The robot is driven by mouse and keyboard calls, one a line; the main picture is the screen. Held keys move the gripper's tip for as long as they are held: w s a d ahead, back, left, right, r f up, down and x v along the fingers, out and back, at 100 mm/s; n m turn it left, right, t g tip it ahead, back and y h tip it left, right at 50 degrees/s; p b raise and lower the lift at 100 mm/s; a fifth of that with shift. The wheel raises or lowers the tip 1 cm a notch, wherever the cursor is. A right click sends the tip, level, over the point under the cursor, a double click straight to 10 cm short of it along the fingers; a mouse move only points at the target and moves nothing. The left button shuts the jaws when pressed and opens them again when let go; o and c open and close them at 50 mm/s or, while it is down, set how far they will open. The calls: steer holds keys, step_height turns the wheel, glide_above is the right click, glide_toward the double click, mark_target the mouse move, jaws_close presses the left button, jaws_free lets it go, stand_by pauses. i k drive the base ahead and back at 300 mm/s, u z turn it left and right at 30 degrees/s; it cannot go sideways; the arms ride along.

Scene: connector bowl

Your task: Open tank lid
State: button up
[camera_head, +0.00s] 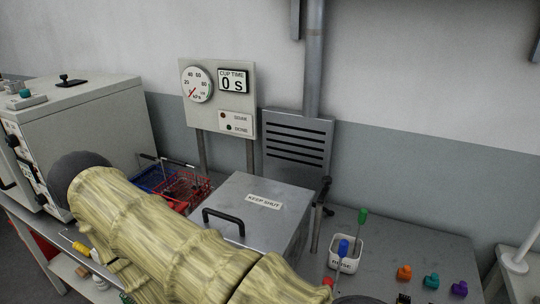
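The tank (300,237) is a grey metal box on the bench, in the middle of the head view. Its flat lid (270,188) lies shut on top and carries a "KEEP SHUT" label (264,201). A black bar handle (224,217) stands on the lid's near left part. My arm, in a yellowish ribbed sleeve, crosses the lower left and hides the tank's near side. My gripper does not show in this view.
A red wire basket (182,186) and a blue one (152,178) sit left of the tank. A white cup (345,252) with blue- and green-handled tools stands to its right. Orange (404,272), teal (431,281) and purple (459,288) pieces lie further right. A gauge panel (218,98) stands behind.

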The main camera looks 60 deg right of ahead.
mark_target(253, 200)
steer(key=k, duration=0.1)
steer(key=u, duration=1.2)
steer(key=i, duration=0.85)
steer(key=z, duration=3.65)
steer(key=k, duration=0.5)
steer(key=u, duration=0.1)
steer(key=i, duration=0.35)
